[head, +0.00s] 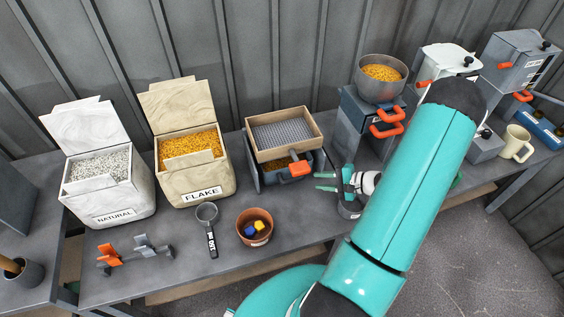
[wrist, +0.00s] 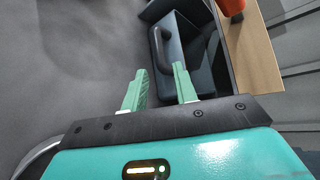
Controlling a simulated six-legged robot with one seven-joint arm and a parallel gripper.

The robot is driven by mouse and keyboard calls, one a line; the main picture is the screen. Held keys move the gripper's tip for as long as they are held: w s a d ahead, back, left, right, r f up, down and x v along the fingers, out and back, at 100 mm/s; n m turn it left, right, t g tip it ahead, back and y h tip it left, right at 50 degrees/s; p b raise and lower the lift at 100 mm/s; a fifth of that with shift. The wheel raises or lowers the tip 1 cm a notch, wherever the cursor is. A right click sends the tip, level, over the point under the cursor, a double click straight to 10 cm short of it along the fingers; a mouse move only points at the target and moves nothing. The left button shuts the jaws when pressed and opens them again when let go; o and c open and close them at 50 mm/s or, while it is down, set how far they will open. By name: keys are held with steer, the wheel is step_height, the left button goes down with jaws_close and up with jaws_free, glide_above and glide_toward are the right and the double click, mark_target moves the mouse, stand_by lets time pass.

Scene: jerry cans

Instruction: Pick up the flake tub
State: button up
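The flake tub (head: 188,150) is a cream box with a raised lid, labelled FLAKE and filled with yellow-orange flakes. It stands on the grey bench in the head view, left of the sieve. My gripper (head: 327,182) is to the right of the tub, beside the sieve stand and well apart from the tub. In the wrist view my gripper (wrist: 160,88) shows two green fingers spread with a gap and nothing between them. A dark box with a handle (wrist: 180,50) lies beyond the fingertips. The tub is not seen in the wrist view.
A white NATURAL tub (head: 105,185) stands left of the flake tub. A scoop (head: 208,225) and a terracotta pot (head: 254,228) are in front. A wood-framed sieve (head: 283,134) sits between tub and gripper. A bowl of grain (head: 381,75) tops a box behind.

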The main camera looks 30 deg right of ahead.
mark_target(297, 180)
steer(key=x, duration=0.5)
steer(key=shift+w+a+f, duration=0.15)
steer(key=shift+a+f, duration=0.05)
steer(key=shift+a, duration=0.1)
steer(key=x, duration=0.5)
steer(key=shift+w+f, duration=0.15)
steer(key=shift+w, duration=0.05)
steer(key=shift+d, duration=0.1)
steer(key=shift+c, duration=0.4)
jaws_close()
